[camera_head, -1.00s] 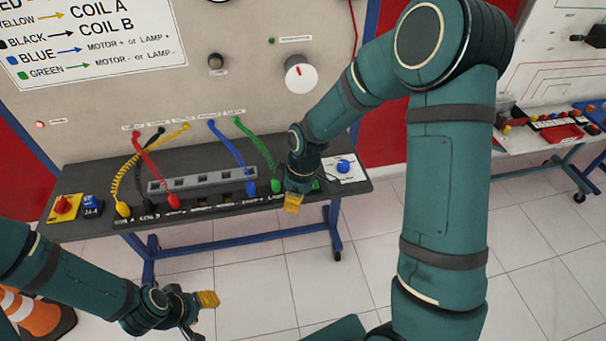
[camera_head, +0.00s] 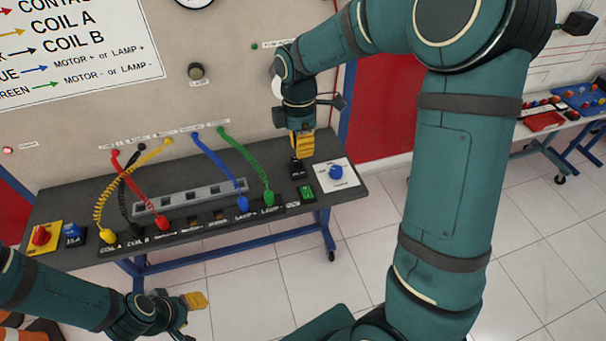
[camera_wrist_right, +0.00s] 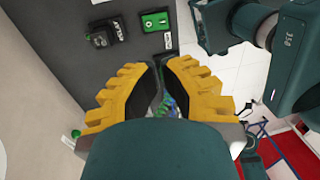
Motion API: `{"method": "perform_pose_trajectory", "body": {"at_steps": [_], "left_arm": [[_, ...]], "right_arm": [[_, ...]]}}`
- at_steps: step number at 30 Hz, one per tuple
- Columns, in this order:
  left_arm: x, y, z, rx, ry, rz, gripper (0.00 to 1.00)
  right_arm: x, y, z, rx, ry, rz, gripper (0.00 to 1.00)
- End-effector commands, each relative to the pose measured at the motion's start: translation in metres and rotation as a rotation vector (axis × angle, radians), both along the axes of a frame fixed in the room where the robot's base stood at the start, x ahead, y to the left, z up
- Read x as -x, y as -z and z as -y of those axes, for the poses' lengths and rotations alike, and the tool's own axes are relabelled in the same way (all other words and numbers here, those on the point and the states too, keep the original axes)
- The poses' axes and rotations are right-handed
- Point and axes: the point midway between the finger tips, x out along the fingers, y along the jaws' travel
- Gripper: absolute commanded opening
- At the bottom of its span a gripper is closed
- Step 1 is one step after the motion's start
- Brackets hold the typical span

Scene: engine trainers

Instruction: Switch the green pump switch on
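The green switch (camera_head: 307,193) sits near the front right of the dark bench top, left of a white plate with a blue knob. It also shows in the right wrist view (camera_wrist_right: 155,21) as a green block on a dark surface. My right gripper (camera_head: 303,150) is above the bench, behind the green switch and apart from it.
A small black block (camera_head: 299,169) stands just below my right gripper. The blue knob (camera_head: 336,172) is right of the green switch. A green cable (camera_head: 247,163) and a blue cable (camera_head: 220,168) arch down to plugs on the left. A grey rail (camera_head: 190,196) crosses the bench.

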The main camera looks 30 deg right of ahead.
Motion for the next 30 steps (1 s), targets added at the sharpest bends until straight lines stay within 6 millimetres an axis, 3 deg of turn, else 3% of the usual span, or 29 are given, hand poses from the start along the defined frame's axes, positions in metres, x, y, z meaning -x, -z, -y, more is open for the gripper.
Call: {"method": "perform_pose_trajectory", "body": {"at_steps": [18,24,30], "left_arm": [[0.006,0.018,0.001,0.003,0.01,-0.013,0.46],[0.007,0.022,0.001,0.004,0.013,-0.016,0.46],[0.007,0.022,0.001,0.004,0.013,-0.017,0.46]], "right_arm": [[0.015,0.108,-0.003,0.0,0.001,-0.003,0.0],[0.018,0.129,-0.004,0.0,0.001,-0.001,0.0],[0.019,0.136,-0.004,0.0,0.001,-0.001,0.0]]}}
